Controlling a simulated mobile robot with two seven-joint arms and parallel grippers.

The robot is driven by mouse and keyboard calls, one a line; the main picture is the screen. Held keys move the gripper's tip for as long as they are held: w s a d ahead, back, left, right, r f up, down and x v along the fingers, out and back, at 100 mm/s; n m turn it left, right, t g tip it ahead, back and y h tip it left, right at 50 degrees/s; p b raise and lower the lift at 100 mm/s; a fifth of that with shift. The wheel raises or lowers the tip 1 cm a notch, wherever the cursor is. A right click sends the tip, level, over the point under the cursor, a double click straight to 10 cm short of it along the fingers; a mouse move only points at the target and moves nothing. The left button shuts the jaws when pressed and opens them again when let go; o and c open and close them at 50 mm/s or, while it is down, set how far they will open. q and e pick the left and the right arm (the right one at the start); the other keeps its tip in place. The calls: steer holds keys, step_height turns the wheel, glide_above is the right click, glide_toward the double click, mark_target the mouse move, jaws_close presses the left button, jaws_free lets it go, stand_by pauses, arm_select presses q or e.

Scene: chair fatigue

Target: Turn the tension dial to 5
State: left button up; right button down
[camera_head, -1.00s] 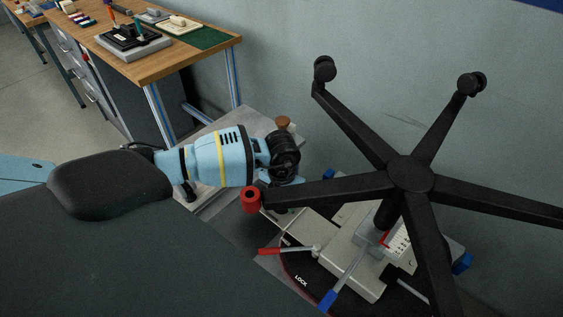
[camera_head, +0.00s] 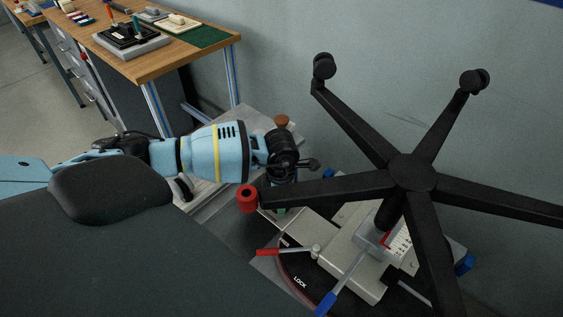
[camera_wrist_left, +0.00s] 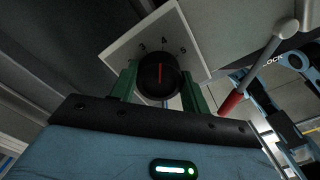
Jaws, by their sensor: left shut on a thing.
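In the left wrist view the black tension dial (camera_wrist_left: 157,76) sits on a white plate (camera_wrist_left: 122,47) marked 3, 4 and 5. Its red pointer line stands upright and points at the 4. My left gripper (camera_wrist_left: 160,88) has a green finger on each side of the dial and is shut on it. In the head view my left gripper (camera_head: 281,210) reaches down behind the chair's near black leg, and the dial is hidden there. My right gripper is not in view.
The upturned chair's black star base (camera_head: 411,173) spreads over the grey mechanism (camera_head: 352,260). A red-tipped end (camera_head: 248,199) lies close to my left wrist. A red lever (camera_head: 270,252) and a blue lever (camera_head: 326,303) stick out in front. A wooden bench (camera_head: 165,62) stands behind left.

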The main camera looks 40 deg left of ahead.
arm_select(q)
steer(key=m+b, duration=0.1)
steer(key=m, duration=0.3)
steer(key=shift+f+m, duration=0.1)
steer(key=shift+m, duration=0.2)
steer(key=m, duration=0.3)
steer(key=shift+b, duration=0.35)
steer(key=shift+m, duration=0.9)
steer(key=o, duration=1)
steer(key=shift+r, duration=4)
steer(key=shift+s, duration=0.15)
